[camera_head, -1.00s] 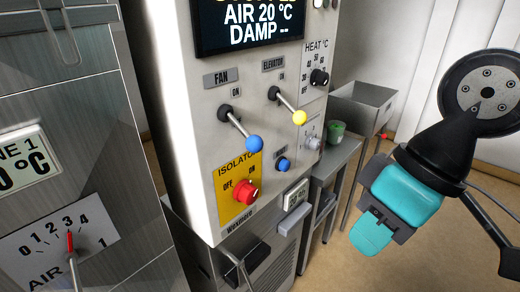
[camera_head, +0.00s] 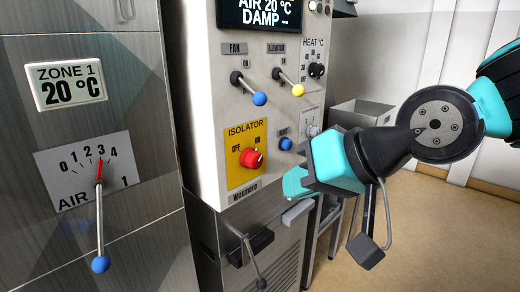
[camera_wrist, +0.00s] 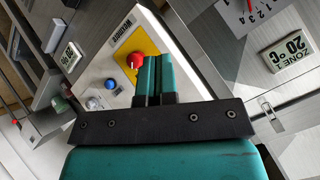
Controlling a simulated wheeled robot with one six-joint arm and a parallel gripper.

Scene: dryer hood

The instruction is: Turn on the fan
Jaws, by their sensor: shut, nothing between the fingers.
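The fan lever (camera_head: 250,89), with a blue ball on its end, slopes down and right from its pivot under the FAN label on the white control panel (camera_head: 212,131). The ON label is beside the pivot. The red isolator knob (camera_head: 251,158) sits on a yellow plate below it; I cannot tell which way it is set. My teal gripper (camera_head: 294,182) is shut and empty, in front of the panel's lower right, right of and below the knob and apart from the lever. In the wrist view the fingertips (camera_wrist: 155,58) overlap the view beside the red knob (camera_wrist: 135,61).
The display (camera_head: 262,15) reads AIR 20 °C, DAMP. A metal cabinet (camera_head: 140,215) with an air lever (camera_head: 99,220) stands at left. Open floor lies at right.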

